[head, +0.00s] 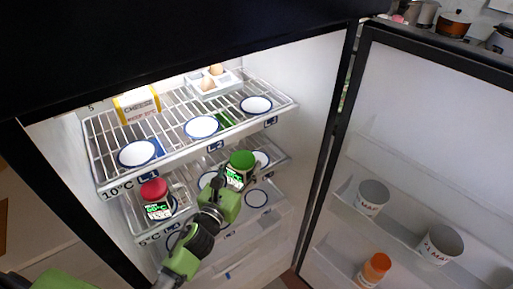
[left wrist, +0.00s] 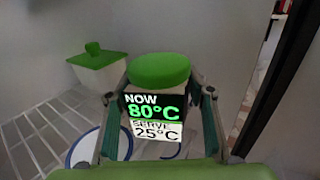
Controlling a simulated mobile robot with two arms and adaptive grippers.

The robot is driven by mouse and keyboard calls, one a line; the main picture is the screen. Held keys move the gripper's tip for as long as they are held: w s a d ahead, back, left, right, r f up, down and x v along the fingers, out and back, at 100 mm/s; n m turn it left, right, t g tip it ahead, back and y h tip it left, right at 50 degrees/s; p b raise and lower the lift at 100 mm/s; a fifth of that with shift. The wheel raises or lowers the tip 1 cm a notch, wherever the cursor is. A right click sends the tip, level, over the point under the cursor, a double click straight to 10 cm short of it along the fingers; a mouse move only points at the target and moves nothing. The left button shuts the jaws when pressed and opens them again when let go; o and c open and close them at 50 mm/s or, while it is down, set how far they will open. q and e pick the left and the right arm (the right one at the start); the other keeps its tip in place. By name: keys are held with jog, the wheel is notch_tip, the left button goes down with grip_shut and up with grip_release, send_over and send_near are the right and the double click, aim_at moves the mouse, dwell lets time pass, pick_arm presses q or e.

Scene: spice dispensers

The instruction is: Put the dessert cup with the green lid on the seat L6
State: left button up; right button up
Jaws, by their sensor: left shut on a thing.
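The dessert cup with the green lid (head: 241,161) is between the fingers of my left gripper (head: 235,183), at the right part of the fridge's second shelf. My left gripper is shut on it; in the left wrist view the cup (left wrist: 154,112) looks upright, its label reading NOW 80°C, SERVE 25°C. A white round seat (head: 262,158) with a blue rim shows partly behind the cup. I cannot read an L6 label; the cup and gripper hide part of this shelf front. Whether the cup touches the shelf cannot be told. My right gripper is out of view.
A red-lidded cup (head: 154,189) stands on the second shelf at left. The top shelf (head: 172,168) above carries empty seats, a cheese box (head: 137,104) and eggs. A white container with a green lid (left wrist: 97,66) stands behind left in the wrist view. The open door (head: 420,120) is right.

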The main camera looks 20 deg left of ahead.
pick_arm(q)
jog(key=w, duration=0.6)
jog(key=shift+w+d+b, duration=0.35)
jog(key=shift+b, duration=0.05)
jog(key=w+b, duration=0.1)
jog(key=w, duration=0.3)
jog(key=shift+d, duration=0.2)
jog(key=shift+s+f+b, duration=0.1)
jog(key=shift+f+b, duration=0.55)
jog(key=shift+f, duration=0.2)
jog(key=shift+s+r, duration=0.1)
jog(key=shift+r, duration=0.05)
jog(key=o, duration=1.3)
jog(key=shift+f, duration=0.2)
